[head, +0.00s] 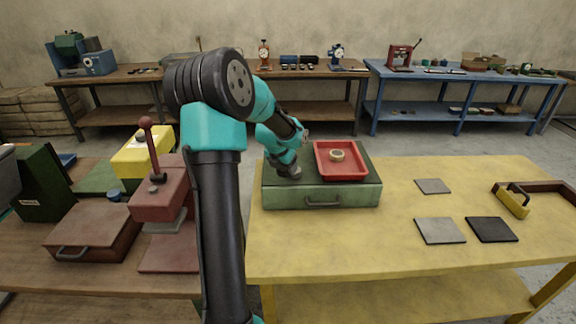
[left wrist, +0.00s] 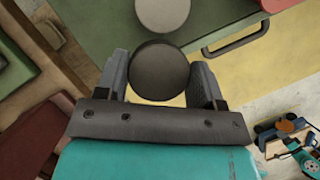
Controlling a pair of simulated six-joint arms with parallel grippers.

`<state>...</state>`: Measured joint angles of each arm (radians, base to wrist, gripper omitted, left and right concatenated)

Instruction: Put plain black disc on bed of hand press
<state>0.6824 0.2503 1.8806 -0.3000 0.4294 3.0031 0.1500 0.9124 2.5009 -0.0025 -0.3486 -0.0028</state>
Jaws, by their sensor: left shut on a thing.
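The plain black disc (left wrist: 160,70) is between the two fingers of my left gripper (left wrist: 159,80) in the left wrist view, and the gripper is shut on it. In the head view my left gripper (head: 284,158) is over the left part of the green drawer box; the held disc cannot be made out there. The red hand press (head: 160,202) stands on the brown table at left, with a ball-topped lever and a flat red bed (head: 168,254) low at its front. My left gripper is well to the right of the press. My right gripper is not in view.
A light grey disc (left wrist: 162,12) lies on the green drawer box (head: 325,194), beside a red tray (head: 341,176) holding a ring. The yellow table (head: 365,245) bears several flat plates. A brown case (head: 92,232) with a handle sits left of the press.

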